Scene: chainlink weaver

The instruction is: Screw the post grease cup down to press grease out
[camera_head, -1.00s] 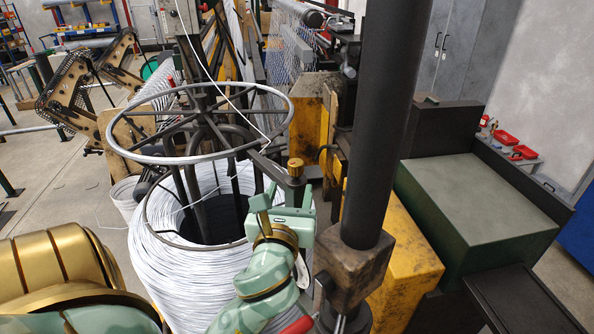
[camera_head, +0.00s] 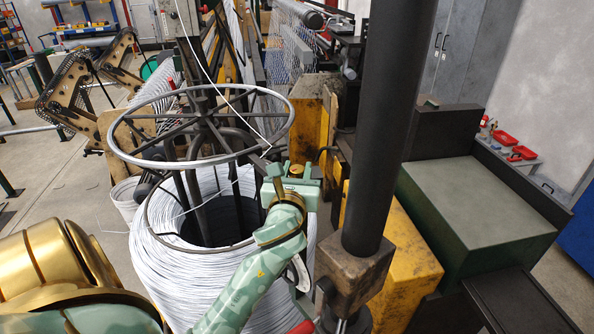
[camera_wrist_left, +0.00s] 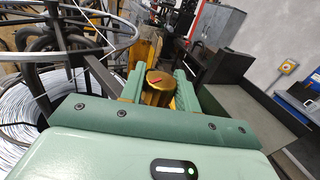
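The brass grease cup (camera_head: 296,170) stands upright near the middle of the head view, on the machine post beside the wire coil. In the left wrist view the cup (camera_wrist_left: 158,88) shows as a round brass knob with a red mark on its top. My left gripper (camera_head: 291,183) is at the cup, with one green finger on each side of it. In the wrist view the cup nearly fills the gap between the fingers (camera_wrist_left: 159,80); contact cannot be made out. The cup's lower part is hidden. My right gripper is not in view.
A thick dark column (camera_head: 384,120) with a rusty block (camera_head: 355,266) stands just right of my left arm. A big coil of white wire (camera_head: 165,280) lies left, under a grey ring frame (camera_head: 112,153). Yellow machine housing (camera_head: 405,262) is at right.

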